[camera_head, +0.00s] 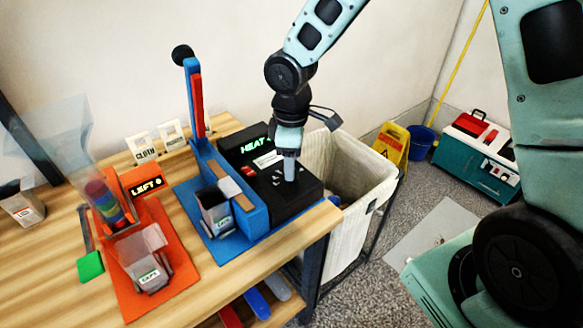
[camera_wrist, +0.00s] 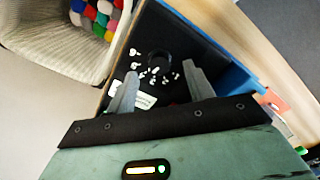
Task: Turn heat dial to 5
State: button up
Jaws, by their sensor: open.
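The black heat box (camera_head: 308,192) stands at the right end of the wooden table, with a green lit HEAT display (camera_head: 257,145) whose digit is too small to read. In the wrist view, the round black dial (camera_wrist: 160,58) sits on the box's top face with white numerals around it. My gripper (camera_head: 289,178) points down over the box and hides the dial in the head view. In the wrist view, my gripper (camera_wrist: 160,70) is open and empty, with one finger on either side of the dial's line. Whether the fingertips touch the box, I cannot tell.
A blue stand (camera_head: 255,222) with an upright lever is left of the box. An orange LEFT station (camera_head: 125,295) is farther left. A white fabric bin (camera_head: 350,235) stands right of the table; it holds colored balls (camera_wrist: 95,15).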

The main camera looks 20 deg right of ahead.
jog(key=shift+f, duration=1.4)
jog(key=shift+c, duration=0.2)
jog(key=c, duration=0.9)
jog(key=shift+m, duration=0.4)
jog(key=shift+m+b, duration=0.8)
jog(key=shift+m, duration=1.6)
jog(key=o, duration=0.9)
